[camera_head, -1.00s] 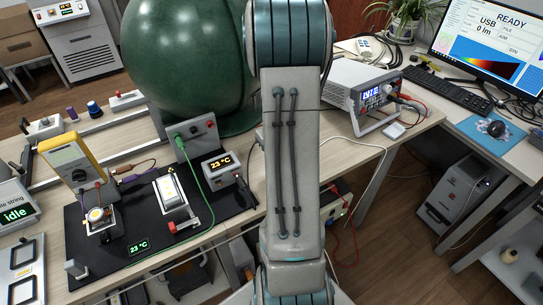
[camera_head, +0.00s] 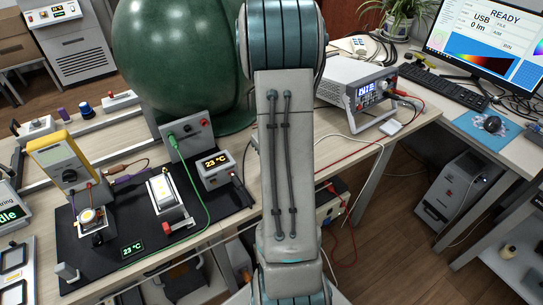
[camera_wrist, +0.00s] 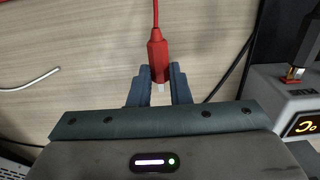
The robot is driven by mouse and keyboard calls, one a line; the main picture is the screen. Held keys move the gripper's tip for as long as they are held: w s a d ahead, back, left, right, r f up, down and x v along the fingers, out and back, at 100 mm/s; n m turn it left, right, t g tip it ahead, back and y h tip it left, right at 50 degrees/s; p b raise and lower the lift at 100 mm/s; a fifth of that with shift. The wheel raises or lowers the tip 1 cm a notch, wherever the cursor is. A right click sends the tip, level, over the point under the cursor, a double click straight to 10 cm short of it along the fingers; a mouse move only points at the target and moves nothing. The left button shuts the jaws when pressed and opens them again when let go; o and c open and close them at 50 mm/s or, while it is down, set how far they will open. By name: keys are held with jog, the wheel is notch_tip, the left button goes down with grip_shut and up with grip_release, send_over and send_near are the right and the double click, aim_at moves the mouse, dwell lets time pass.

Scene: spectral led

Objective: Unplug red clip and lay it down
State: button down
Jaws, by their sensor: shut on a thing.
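The red clip (camera_wrist: 157,52) with its red cable is between the two dark fingers of my gripper (camera_wrist: 159,74) in the wrist view. The fingers are shut on it, and a short pale metal tip shows below the red body. Pale wood lies behind it; I cannot tell whether the clip touches that surface. In the head view my arm hides the gripper and the clip. A red cable (camera_head: 347,153) runs from behind my arm toward the white bench instrument (camera_head: 357,88).
A green sphere (camera_head: 180,60) stands behind. In the wrist view a white cable (camera_wrist: 30,80) lies on bare wood at left.

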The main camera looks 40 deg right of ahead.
jog(key=shift+f+b, duration=0.65)
jog(key=shift+f, duration=0.3)
jog(key=c, duration=1.3)
grip_release()
jog(key=shift+r+p, duration=1.15)
jog(key=shift+r, duration=0.45)
notch_tip(320, 180, up, 14)
jog(key=shift+f, duration=0.15)
